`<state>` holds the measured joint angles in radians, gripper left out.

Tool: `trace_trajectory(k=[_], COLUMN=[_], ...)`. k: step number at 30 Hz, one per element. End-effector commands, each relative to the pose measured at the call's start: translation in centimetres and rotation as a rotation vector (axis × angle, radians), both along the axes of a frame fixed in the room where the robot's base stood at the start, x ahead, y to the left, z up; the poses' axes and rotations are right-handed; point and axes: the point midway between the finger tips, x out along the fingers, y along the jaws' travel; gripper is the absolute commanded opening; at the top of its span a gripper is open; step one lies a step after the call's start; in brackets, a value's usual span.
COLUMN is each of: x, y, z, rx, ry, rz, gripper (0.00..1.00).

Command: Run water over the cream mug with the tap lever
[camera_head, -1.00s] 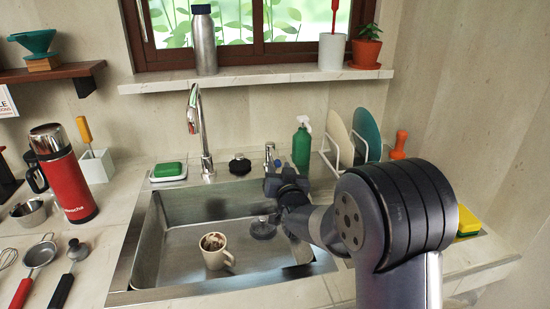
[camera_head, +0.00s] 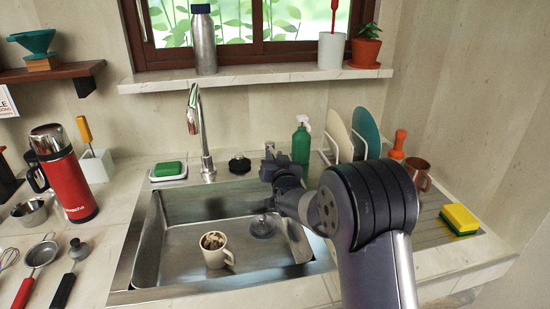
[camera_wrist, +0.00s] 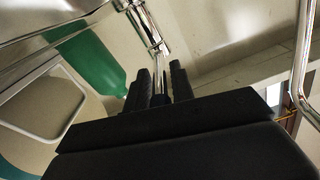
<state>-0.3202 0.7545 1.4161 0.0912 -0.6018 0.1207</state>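The cream mug (camera_head: 216,259) stands upright in the steel sink, with brown residue inside. The chrome tap spout (camera_head: 199,130) rises behind the sink and bends forward. The tap lever is a separate chrome piece right of the spout, mostly hidden by my gripper (camera_head: 270,158) in the head view. In the wrist view, the chrome lever (camera_wrist: 147,27) shows just beyond the tips of my gripper (camera_wrist: 161,70). The fingers are apart with a narrow gap, and the lever's lower end lines up with it. I cannot tell whether they touch it. No water shows.
A green spray bottle (camera_head: 301,143) and a plate rack (camera_head: 335,160) stand just right of my gripper. The sink (camera_head: 180,268) also holds a dark round strainer (camera_head: 262,227). A yellow sponge (camera_head: 459,219) lies right.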

Motion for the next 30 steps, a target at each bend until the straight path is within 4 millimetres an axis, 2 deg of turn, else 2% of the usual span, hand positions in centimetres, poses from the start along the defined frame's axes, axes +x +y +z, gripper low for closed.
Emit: trace_trajectory(k=[1, 8, 30], x=[-0.01, -0.02, -0.08], y=[0.01, 0.00, 0.21], z=[0.00, 0.01, -0.01], rx=[0.000, 0.000, 0.003], ry=[0.000, 0.000, 0.001], rz=[0.000, 0.000, -0.060], gripper=[0.19, 0.00, 0.00])
